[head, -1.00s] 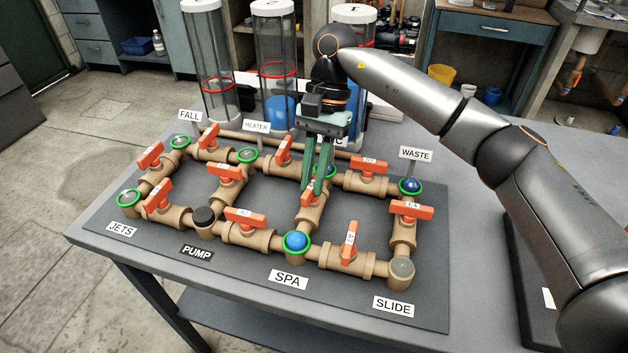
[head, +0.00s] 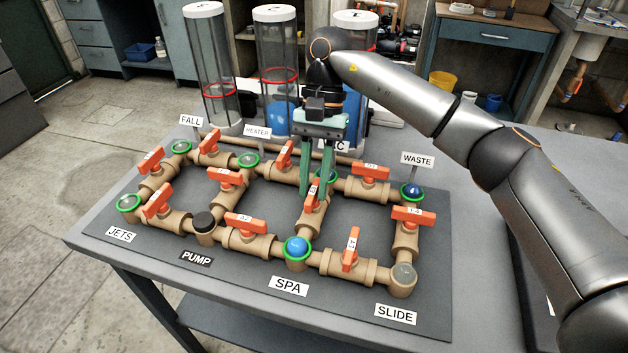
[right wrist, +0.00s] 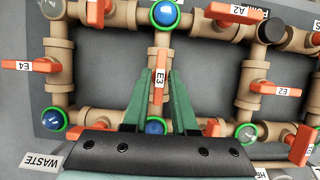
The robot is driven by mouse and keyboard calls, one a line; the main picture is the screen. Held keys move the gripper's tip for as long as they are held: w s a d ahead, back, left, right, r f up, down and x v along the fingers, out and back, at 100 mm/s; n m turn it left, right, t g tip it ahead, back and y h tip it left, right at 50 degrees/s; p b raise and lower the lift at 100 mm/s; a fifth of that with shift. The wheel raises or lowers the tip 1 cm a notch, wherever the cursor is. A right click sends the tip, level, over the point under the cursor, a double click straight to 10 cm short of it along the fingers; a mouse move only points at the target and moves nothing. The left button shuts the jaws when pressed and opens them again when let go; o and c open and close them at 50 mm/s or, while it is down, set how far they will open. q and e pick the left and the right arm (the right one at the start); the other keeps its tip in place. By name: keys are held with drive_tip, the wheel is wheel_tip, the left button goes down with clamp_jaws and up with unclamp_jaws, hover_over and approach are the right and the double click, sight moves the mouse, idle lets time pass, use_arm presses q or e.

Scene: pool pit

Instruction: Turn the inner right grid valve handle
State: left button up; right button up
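The inner right grid valve has an orange handle labelled E3 (right wrist: 158,75), on a tan pipe between two ball junctions. In the right wrist view the handle lies lengthwise along its pipe. My right gripper (right wrist: 158,100) is open, with one green finger on each side of the handle's near end and small gaps beside it. In the head view my right gripper (head: 317,188) points down over this valve from the back. Its fingers partly hide the handle, so contact cannot be told there. My left gripper is not in view.
The SPA junction (head: 297,249) holds a blue ball. Clear tanks (head: 213,75) stand behind the pipe grid. The grey table's front left is clear.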

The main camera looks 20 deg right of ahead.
drive_tip(key=shift+o, duration=1.3)
use_arm(q)
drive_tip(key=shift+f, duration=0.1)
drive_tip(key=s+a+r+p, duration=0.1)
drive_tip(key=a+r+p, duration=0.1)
drive_tip(key=p, duration=0.1)
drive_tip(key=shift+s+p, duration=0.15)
drive_tip(key=shift+p, duration=0.25)
use_arm(e)
drive_tip(key=v, duration=1.2)
drive_tip(key=shift+w+r, duration=0.15)
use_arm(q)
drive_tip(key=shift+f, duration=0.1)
